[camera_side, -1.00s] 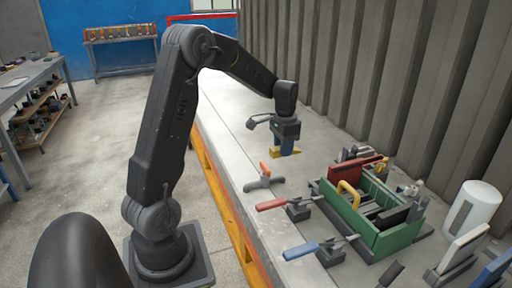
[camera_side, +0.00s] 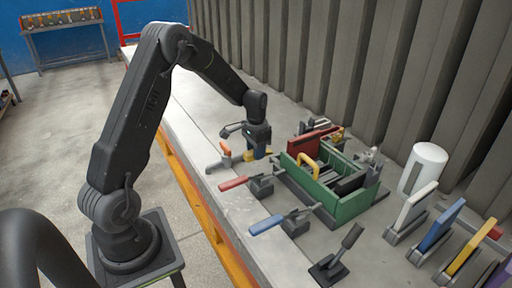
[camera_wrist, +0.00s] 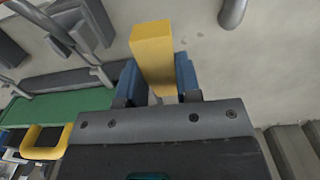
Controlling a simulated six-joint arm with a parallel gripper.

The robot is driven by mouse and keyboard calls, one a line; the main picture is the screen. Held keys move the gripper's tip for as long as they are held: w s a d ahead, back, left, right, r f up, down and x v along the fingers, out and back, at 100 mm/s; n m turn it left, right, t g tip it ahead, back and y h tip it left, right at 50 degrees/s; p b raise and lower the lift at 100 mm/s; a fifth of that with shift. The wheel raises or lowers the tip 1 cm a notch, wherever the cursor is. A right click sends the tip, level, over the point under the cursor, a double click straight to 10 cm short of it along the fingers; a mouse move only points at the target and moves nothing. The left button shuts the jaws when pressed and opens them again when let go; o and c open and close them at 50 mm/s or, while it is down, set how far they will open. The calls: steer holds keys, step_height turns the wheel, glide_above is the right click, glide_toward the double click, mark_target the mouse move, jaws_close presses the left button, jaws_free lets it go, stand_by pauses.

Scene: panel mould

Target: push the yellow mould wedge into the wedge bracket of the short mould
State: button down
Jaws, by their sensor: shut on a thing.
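The yellow mould wedge (camera_wrist: 153,52) is a plain block held between the two blue fingers of my gripper (camera_wrist: 157,80) in the wrist view, sticking out beyond them. In the side view my gripper (camera_side: 259,152) points down close to the bench, with yellow wedge (camera_side: 247,156) showing at its fingers. A green mould (camera_side: 352,204) with a yellow handle stands to the right of my gripper, apart from the wedge. I cannot tell whether it is the short mould, and I cannot make out the wedge bracket.
An orange-handled tool (camera_side: 225,152) lies just left of my gripper. Red-handled (camera_side: 234,183) and blue-handled (camera_side: 267,225) clamps stand before the green mould. A white cylinder (camera_side: 423,168) and upright panels stand at right. A corrugated wall (camera_side: 330,60) backs the bench.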

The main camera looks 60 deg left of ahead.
mark_target(267, 170)
steer(key=shift+f, duration=0.1)
steer(key=shift+f, duration=3.15)
steer(key=shift+f, duration=0.15)
steer(key=shift+w, duration=0.2)
steer(key=shift+w, duration=1.9)
steer(key=c, duration=0.7)
jaws_free()
steer(key=shift+d, duration=0.1)
steer(key=shift+c, duration=0.2)
